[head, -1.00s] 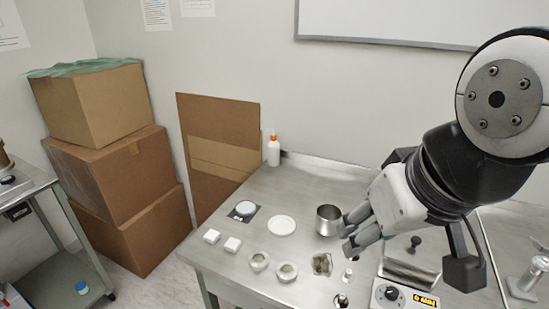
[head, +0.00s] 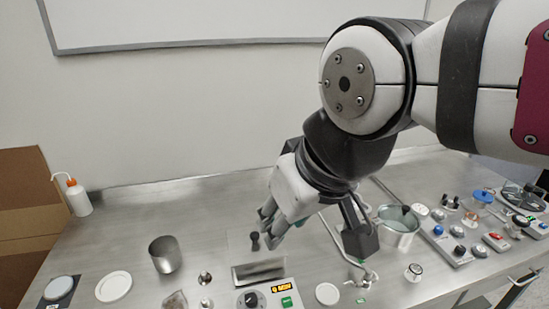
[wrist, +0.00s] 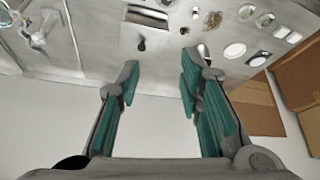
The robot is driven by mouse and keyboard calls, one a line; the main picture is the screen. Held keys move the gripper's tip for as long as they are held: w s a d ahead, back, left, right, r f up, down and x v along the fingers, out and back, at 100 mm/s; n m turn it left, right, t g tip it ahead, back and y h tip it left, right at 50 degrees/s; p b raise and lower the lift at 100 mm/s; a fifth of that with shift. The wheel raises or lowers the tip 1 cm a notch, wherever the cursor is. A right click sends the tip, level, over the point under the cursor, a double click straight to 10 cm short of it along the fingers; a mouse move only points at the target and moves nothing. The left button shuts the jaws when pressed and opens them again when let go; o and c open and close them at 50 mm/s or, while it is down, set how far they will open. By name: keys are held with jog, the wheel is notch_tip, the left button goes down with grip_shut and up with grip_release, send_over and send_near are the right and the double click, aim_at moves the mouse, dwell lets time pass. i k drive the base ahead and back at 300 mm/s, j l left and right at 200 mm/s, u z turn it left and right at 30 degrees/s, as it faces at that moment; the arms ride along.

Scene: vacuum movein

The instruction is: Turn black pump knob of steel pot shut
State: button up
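The steel pot (head: 397,238) stands on the bench right of my gripper in the head view. Its top looks glassy and greenish, with a small dark knob-like part (head: 405,211) at its upper edge. I cannot tell whether that part is the pump knob or how it is turned. My gripper (head: 268,226) hangs over the middle of the bench, left of the pot and apart from it. In the wrist view my gripper (wrist: 160,75) is open, with nothing between its green-padded fingers.
A small black stopper-like piece (head: 254,241) stands below my gripper. A control box with a lit display (head: 265,299) is at the front. A steel beaker (head: 164,255) and white dish (head: 114,287) are left. Panels with knobs and buttons (head: 453,247) crowd the right. A metal tube runs beside the pot.

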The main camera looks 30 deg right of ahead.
aim_at(460, 249)
jog(key=z, duration=1.85)
jog(key=k+j+z, duration=0.15)
jog(key=k, duration=0.15)
jog(key=i, duration=0.2)
